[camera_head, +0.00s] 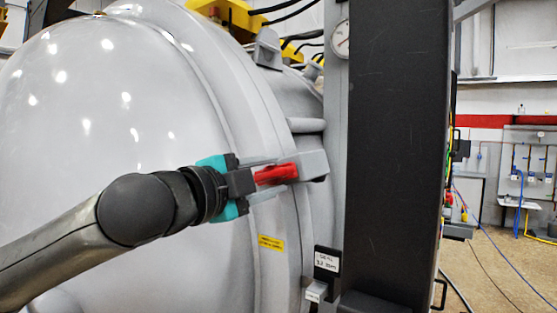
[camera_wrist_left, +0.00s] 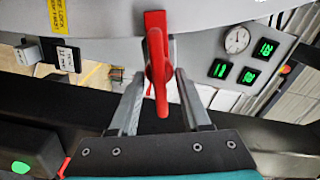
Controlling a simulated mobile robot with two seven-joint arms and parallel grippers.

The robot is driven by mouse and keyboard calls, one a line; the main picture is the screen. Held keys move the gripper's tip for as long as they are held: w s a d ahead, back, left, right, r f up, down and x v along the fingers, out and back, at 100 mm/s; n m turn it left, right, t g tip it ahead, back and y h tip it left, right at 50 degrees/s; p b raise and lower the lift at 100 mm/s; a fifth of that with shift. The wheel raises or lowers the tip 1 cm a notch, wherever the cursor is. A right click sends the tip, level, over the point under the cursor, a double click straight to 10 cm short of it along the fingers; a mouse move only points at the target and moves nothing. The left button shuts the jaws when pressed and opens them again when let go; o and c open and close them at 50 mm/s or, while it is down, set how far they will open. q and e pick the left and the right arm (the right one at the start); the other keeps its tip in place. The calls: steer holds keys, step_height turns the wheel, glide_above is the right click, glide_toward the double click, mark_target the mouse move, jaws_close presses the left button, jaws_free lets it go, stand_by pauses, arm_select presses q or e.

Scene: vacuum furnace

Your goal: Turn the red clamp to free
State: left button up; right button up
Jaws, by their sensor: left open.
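The red clamp (camera_head: 276,174) sits on the flange of the grey furnace door (camera_head: 90,110), against a grey block. In the left wrist view the red clamp (camera_wrist_left: 159,70) stands upright in the picture, its lower part between my two fingers. My left gripper (camera_head: 262,176) reaches it from the left, its fingers above and below the clamp in the head view. In the wrist view my left gripper (camera_wrist_left: 158,105) is open, with a gap visible on each side of the clamp. My right gripper is in neither view.
A dark column (camera_head: 398,150) stands just right of the clamp. A small labelled box (camera_head: 327,262) is mounted below right of it. A gauge (camera_head: 341,38) sits above, and green displays (camera_wrist_left: 249,75) show in the wrist view. Open floor lies at the far right.

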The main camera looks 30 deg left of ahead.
arm_select(q)
steer(key=shift+w+d+p, duration=0.1)
steer(key=shift+w+p, duration=0.6)
steer(key=shift+w, duration=0.55)
steer(key=shift+c, duration=0.2)
jaws_close()
